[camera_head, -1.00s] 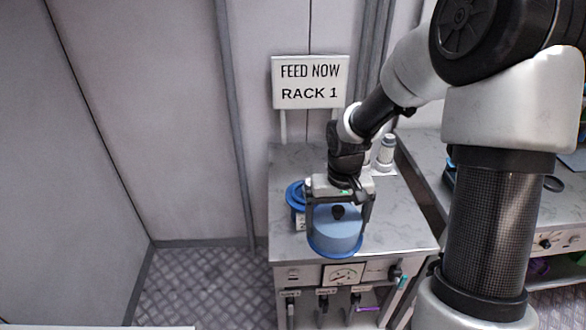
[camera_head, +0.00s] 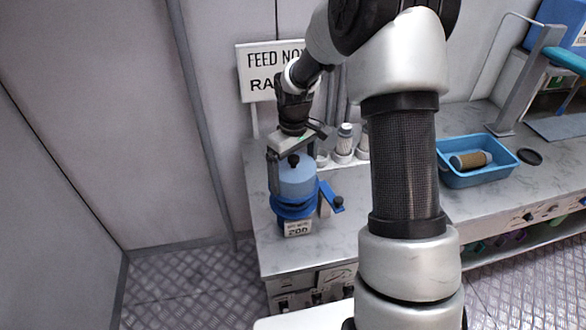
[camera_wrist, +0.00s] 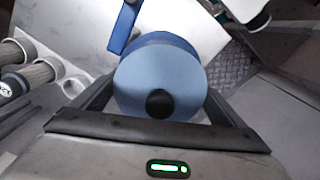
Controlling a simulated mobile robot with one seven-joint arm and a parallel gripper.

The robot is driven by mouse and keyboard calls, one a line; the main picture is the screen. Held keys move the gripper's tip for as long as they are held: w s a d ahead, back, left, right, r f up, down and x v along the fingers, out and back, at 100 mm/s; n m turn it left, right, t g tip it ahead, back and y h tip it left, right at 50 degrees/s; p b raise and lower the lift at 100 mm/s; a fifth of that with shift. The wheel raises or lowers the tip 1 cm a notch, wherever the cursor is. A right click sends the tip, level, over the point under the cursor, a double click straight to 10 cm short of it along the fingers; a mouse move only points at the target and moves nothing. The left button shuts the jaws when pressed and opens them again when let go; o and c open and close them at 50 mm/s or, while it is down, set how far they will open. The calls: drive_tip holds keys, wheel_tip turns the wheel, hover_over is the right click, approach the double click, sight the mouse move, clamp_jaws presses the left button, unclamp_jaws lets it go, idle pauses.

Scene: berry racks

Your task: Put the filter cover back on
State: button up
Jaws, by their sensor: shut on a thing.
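The filter cover (camera_head: 298,181) is a light blue drum with a black knob on top. My gripper (camera_head: 295,172) is shut around its sides, and the cover is roughly upright. The blue filter housing (camera_head: 290,211) stands on the rack's bench with a "200" label on its front. The cover is directly over the housing; I cannot tell whether they touch. In the wrist view the cover (camera_wrist: 150,75) fills the space between the fingers of my gripper (camera_wrist: 158,95) and hides most of the housing.
A blue handle (camera_head: 331,196) sticks out right of the housing. White-capped cylinders (camera_head: 345,140) stand behind it. A blue tray (camera_head: 445,178) holding a brown cylinder and a black ring (camera_head: 530,156) are on the right bench. The "Feed now" sign (camera_head: 257,72) stands at the back.

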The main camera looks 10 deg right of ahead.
drive_tip(key=shift+f+b, duration=1.8)
drive_tip(key=shift+f, duration=1.1)
drive_tip(key=shift+f, duration=0.3)
drive_tip(key=o, duration=0.8)
drive_tip(key=shift+o, duration=0.2)
wheel_tip(320, 180, up, 18)
drive_tip(key=shift+f, duration=0.25)
